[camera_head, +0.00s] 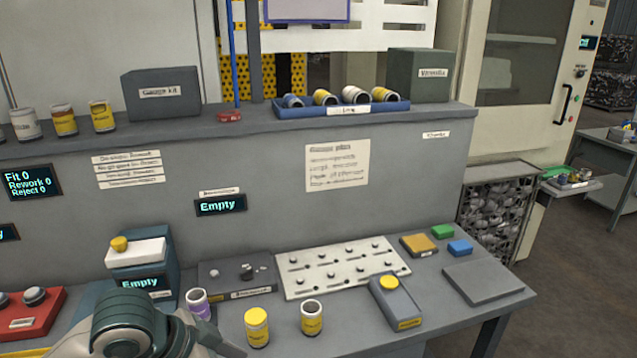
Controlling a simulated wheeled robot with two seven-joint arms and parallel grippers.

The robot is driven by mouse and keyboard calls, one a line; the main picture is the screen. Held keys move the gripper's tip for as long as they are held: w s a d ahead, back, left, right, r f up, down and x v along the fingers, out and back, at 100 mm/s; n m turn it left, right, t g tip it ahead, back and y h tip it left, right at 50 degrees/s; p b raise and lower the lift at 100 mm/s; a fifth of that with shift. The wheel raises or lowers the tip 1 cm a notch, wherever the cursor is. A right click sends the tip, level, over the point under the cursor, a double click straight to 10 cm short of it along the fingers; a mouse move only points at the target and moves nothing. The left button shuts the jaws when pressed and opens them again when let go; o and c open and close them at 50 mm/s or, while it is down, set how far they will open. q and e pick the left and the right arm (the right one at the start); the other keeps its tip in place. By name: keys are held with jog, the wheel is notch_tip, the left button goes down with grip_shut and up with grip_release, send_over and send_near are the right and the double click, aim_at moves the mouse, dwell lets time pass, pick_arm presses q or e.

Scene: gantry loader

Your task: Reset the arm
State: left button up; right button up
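A teal and grey part of my arm shows at the bottom left, in front of the bench (365,335). It covers part of the bench's front. Its fingers do not show, and no fingertips of either gripper are in view. Nothing can be seen held.
A teal box with a yellow button (119,243), a white pegged plate (340,268), a grey box with a yellow button (396,301) and a grey pad (484,281) occupy the bench. A blue tray of cylinders (342,109) sits on the shelf. The bench's front right is clear.

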pick_arm(q)
jog(key=s+f+n+t, duration=0.1)
jog(key=s+f+n, duration=0.15)
jog(key=f, duration=0.45)
jog(key=s+f+n, duration=0.2)
jog(key=s+f, duration=0.1)
jog(key=f, duration=0.4)
jog(key=s+a+f+n+g+y, duration=0.1)
jog(key=s+a+f+n+y, duration=0.15)
jog(key=s+a+f, duration=0.45)
jog(key=s+a+f+n+y, duration=0.2)
jog(key=s+a+f+y, duration=0.15)
jog(key=s, duration=0.55)
notch_tip(320, 180, down, 28)
jog(key=d+g, duration=0.1)
jog(key=g, duration=0.1)
jog(key=s+a+f, duration=0.3)
jog(key=s+f, duration=1.5)
jog(key=s, duration=0.1)
jog(key=shift+f+g, duration=0.2)
jog(key=shift+g, duration=0.2)
